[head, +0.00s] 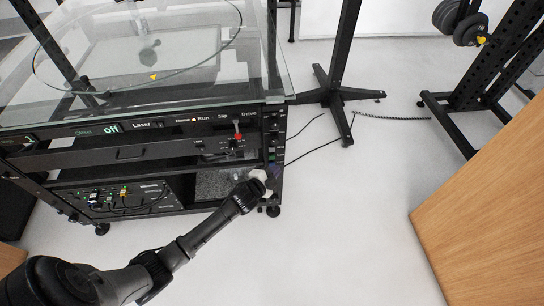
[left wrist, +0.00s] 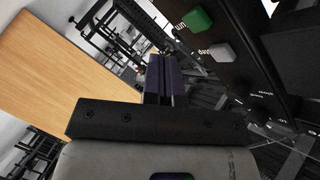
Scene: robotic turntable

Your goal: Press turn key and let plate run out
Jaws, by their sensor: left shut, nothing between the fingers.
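The turntable's round clear plate (head: 196,66) shows through the glass top in the head view, with a yellow triangle mark near its front rim. My left gripper (head: 266,181) is shut and empty, at the lower right front corner of the rig. In the left wrist view its closed fingers (left wrist: 165,82) point away from the camera. A green key (left wrist: 197,20) and a grey key (left wrist: 221,51) stand to their right, apart from the fingers. My right gripper is not in view.
A red-tipped lever (head: 238,135) sticks out of the panel's right part. A black stand (head: 338,92) with cables on the floor is right of the rig. A wooden panel (head: 490,215) fills the lower right. The floor between is clear.

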